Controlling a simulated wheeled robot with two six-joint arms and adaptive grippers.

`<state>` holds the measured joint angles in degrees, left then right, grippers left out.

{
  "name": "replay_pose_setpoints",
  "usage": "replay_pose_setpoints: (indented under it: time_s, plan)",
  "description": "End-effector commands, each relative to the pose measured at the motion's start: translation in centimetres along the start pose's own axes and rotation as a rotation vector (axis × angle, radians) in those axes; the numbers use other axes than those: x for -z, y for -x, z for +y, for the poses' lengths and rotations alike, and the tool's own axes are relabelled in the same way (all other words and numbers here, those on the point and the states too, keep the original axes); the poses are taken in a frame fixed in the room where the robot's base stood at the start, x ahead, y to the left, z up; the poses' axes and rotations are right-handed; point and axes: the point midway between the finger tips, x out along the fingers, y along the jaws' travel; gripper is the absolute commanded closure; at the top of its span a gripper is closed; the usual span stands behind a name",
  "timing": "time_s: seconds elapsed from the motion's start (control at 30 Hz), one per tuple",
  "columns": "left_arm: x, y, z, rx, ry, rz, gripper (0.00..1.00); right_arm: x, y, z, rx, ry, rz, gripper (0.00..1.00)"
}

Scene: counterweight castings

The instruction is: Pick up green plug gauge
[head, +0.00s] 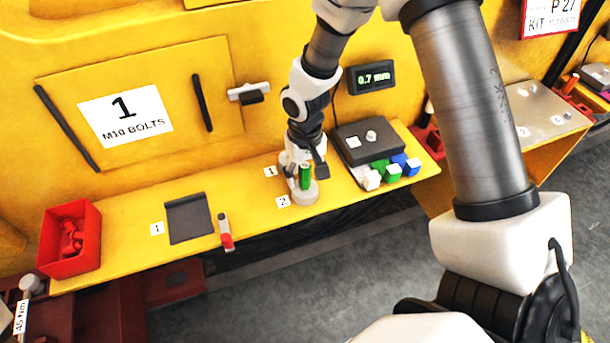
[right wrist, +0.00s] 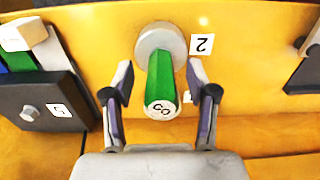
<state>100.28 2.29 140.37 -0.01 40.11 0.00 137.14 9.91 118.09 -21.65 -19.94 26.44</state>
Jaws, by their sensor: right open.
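The green plug gauge (head: 305,176) stands upright in a round grey base (head: 304,197) beside the label 2, on the yellow shelf. In the right wrist view the gauge (right wrist: 162,80) points toward the camera and its pale marked end shows; the base (right wrist: 158,38) is behind it. My right gripper (head: 306,175) is open. Its fingers (right wrist: 160,80) stand on either side of the gauge, with a visible gap at both sides in the wrist view. The gripper partly hides the gauge in the head view. My left gripper is not in view.
A dark box (head: 362,143) stands to the right, with white, green and blue blocks (head: 393,172) in front. To the left are a red-and-white tool (head: 226,233), a dark grey mat (head: 189,222) and a red bin (head: 58,262). The yellow wall rises close behind the shelf.

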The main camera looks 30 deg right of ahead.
Motion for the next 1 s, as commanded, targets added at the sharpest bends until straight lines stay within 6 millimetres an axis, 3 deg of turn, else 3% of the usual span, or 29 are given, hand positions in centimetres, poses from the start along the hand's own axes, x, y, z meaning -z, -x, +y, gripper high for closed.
replay_pose_setpoints:
  time_s: [0.07, 0.1, 0.23, 0.27, 0.67, 0.97, 1.0]
  plan:
    - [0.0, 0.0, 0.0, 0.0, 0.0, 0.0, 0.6, 0.0, 0.0, 0.0, 0.0, 0.0, 0.001, 0.42]
    - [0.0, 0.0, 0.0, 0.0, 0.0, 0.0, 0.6, 0.0, 0.0, 0.0, 0.0, 0.0, 0.0, 0.49]
    - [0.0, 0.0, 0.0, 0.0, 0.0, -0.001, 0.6, 0.0, 0.0, 0.0, 0.0, 0.0, 0.0, 0.95]
    - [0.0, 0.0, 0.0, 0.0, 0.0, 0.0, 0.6, 0.0, 0.0, 0.0, 0.0, 0.0, 0.0, 1.0]
    - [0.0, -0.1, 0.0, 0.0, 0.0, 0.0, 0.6, 0.0, 0.3, 0.0, 0.0, -0.001, 0.001, 1.0]
    - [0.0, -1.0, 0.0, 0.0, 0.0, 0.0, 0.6, 0.1, 3.7, -0.1, 0.001, -0.002, 0.005, 1.0]
    - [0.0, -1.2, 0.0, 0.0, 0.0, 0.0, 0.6, -0.9, 3.5, -0.3, -0.001, 0.001, 0.001, 1.0]
